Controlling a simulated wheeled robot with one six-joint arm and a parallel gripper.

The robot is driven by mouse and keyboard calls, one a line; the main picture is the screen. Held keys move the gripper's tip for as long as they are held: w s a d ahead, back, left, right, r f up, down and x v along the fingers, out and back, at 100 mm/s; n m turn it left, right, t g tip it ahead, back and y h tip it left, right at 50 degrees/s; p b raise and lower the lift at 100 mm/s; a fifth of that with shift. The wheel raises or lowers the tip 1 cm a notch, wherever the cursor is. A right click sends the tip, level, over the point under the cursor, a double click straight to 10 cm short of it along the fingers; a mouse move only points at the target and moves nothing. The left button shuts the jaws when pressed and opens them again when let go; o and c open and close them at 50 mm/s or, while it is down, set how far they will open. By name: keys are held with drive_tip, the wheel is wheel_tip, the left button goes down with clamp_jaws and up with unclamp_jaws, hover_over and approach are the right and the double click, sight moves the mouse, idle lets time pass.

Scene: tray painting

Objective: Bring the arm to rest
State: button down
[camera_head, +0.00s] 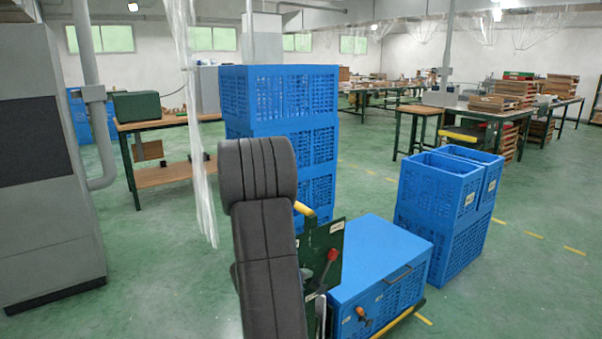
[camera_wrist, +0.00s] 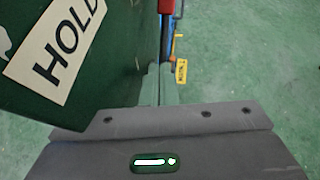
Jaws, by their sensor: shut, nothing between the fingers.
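My arm (camera_head: 268,240) stands folded and upright in front of the body camera, and it hides my gripper in that view. In the wrist view my gripper (camera_wrist: 158,85) shows its two slim grey-green fingers side by side above the grey wrist housing. They are shut and hold nothing. A dark green board (camera_wrist: 100,100) with a white HOLD label (camera_wrist: 58,50) is close by on the left of the fingers. I cannot tell whether it touches them.
A dark green panel (camera_head: 326,245) with a red-knobbed lever (camera_head: 333,255) stands beside my arm. A closed blue box (camera_head: 378,260) is to its right. Stacked blue crates (camera_head: 280,95) rise behind, and more blue crates (camera_head: 440,215) stand right. Green floor (camera_head: 520,300) is clear at lower right.

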drive_tip(key=s+a+f+t+h+b, duration=0.1)
drive_tip(key=s+a+f+h+b, duration=0.1)
drive_tip(key=s+a, duration=0.4)
drive_tip(key=shift+a+f+t+b, duration=0.15)
drive_tip(key=shift+f+t+b, duration=0.2)
drive_tip(key=shift+t+b, duration=0.05)
idle(0.5)
